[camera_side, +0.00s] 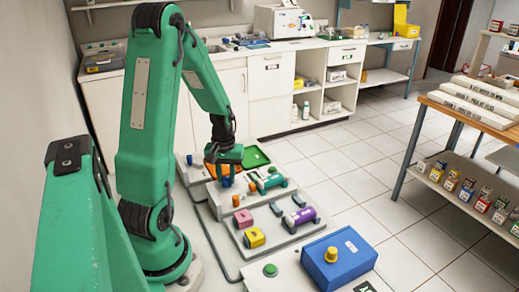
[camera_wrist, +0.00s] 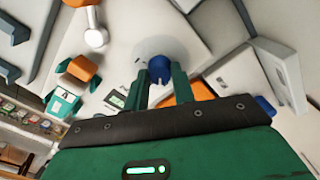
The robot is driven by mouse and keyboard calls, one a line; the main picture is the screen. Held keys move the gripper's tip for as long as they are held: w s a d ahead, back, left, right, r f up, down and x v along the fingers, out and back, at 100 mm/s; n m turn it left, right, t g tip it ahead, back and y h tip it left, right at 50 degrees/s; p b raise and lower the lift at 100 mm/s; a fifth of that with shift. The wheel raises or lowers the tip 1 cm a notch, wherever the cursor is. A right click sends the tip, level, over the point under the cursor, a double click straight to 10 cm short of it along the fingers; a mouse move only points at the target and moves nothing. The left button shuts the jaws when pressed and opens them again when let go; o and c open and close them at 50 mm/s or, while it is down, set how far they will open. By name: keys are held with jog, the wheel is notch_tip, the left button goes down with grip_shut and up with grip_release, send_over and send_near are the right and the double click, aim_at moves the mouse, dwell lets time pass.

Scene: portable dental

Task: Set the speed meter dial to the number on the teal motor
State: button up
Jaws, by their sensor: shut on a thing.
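My gripper (camera_wrist: 160,84) is shut on a blue knob (camera_wrist: 160,68), one finger on each side of it. The knob sits on a pale round dial face (camera_wrist: 152,45); its markings and pointer are too small to read. In the side view my gripper (camera_side: 227,172) points down over the stepped grey bench, with the blue knob (camera_side: 227,183) just below it. The teal motor (camera_side: 268,179) lies right of my gripper on a grey step. A teal body with a white label (camera_wrist: 65,101) at left in the wrist view looks like this motor; its number is not legible.
A purple motor (camera_side: 301,215), a yellow block (camera_side: 254,237) and a pink block (camera_side: 243,218) sit on the lower step. A blue box (camera_side: 350,270) with a yellow knob stands in front. A green tray (camera_side: 258,155) lies behind.

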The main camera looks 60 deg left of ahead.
aim_at(227, 179)
jog(key=shift+n, duration=1.7)
jog(key=o, duration=1)
jog(key=shift+r, duration=0.1)
jog(key=shift+r, duration=3.85)
jog(key=shift+d, duration=0.1)
